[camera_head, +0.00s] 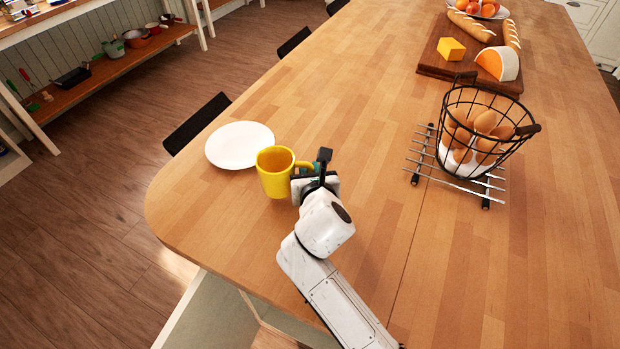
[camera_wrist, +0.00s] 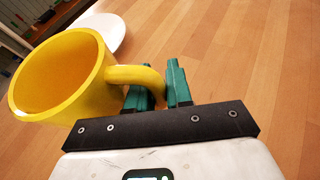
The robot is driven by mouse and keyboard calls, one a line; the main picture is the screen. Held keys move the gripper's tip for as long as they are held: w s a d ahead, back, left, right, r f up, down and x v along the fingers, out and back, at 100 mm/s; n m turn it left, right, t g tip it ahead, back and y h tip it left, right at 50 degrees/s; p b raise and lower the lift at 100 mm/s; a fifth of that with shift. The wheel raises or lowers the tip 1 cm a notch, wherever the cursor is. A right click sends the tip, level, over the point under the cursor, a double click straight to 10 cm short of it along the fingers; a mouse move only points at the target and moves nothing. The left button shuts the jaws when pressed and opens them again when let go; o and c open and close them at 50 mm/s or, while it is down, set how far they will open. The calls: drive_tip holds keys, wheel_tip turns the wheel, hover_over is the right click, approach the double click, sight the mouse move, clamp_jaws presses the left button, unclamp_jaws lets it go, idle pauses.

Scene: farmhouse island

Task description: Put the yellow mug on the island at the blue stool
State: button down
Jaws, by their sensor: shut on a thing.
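The yellow mug (camera_head: 275,172) is upright at the near left end of the wooden island (camera_head: 370,140), just in front of a white plate. In the wrist view the mug (camera_wrist: 62,80) fills the left side, its handle reaching between the green fingers of my gripper (camera_wrist: 158,84). My gripper (camera_head: 312,172) is shut on the handle, to the right of the mug. I cannot tell whether the mug's base touches the island top. No blue stool can be made out; the seats showing along the island's left side look black.
The white plate (camera_head: 240,145) lies close behind and left of the mug. A wire egg basket (camera_head: 478,135) on a metal rack (camera_head: 416,160) stands to the right. A board (camera_head: 436,62) with bread and cheese is farther back. The middle of the island is clear. A black seat (camera_head: 196,124) is at the left edge.

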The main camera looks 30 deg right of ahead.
drive_tip(key=shift+w+d+f, duration=0.15)
drive_tip(key=shift+w+f, duration=0.15)
drive_tip(key=shift+f, duration=1.55)
drive_tip(key=shift+f, duration=0.15)
drive_tip(key=c, duration=1)
unclamp_jaws()
